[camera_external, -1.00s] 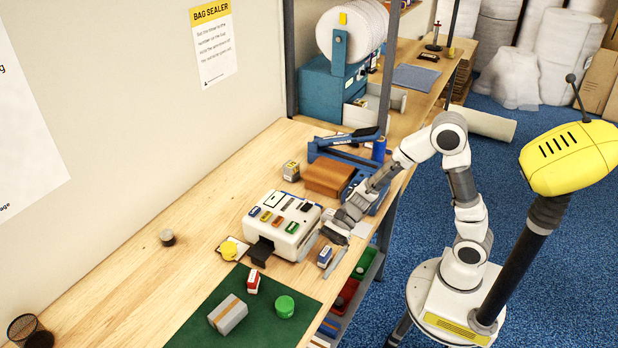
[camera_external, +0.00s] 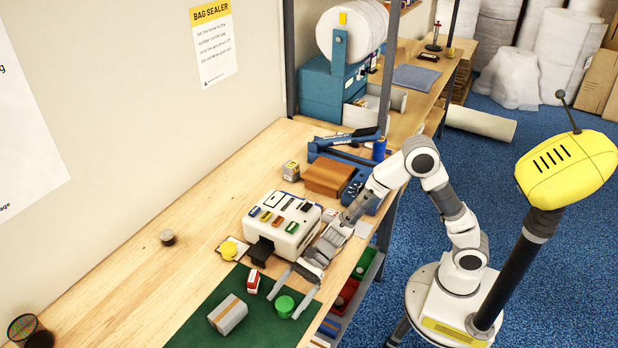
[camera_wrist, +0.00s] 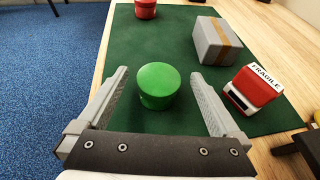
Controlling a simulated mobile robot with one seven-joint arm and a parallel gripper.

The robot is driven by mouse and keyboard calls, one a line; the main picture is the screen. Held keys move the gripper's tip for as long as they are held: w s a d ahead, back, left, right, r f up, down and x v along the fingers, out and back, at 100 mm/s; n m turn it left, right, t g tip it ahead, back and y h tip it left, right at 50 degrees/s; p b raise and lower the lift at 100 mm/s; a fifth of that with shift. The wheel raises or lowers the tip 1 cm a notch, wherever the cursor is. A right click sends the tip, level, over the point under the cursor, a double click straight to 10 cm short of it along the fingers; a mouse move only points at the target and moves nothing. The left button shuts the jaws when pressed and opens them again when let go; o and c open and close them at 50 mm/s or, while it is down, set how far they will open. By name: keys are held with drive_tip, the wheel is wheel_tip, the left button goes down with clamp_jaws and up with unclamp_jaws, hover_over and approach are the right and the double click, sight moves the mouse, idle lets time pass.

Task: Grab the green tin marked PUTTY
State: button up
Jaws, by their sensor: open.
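The green round tin (camera_external: 284,306) stands on the dark green mat (camera_external: 206,323) near the front edge of the bench. In the wrist view the tin (camera_wrist: 158,86) sits between the two fingers, with a gap on each side. No PUTTY marking can be read on it. My gripper (camera_external: 282,308) is open around the tin, and its fingers (camera_wrist: 158,74) do not appear to touch it.
A grey taped box (camera_external: 228,315) and a red FRAGILE stamp (camera_wrist: 252,88) stand on the mat near the tin. A red round tin (camera_wrist: 146,9) is at the mat's far end in the wrist view. A white machine (camera_external: 285,222) stands behind my gripper.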

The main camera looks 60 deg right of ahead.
sight(278, 312)
drive_tip(key=x, duration=0.4)
drive_tip(key=shift+a+f+b, duration=0.1)
drive_tip(key=shift+a+b, duration=0.25)
drive_tip(key=c, duration=1.5)
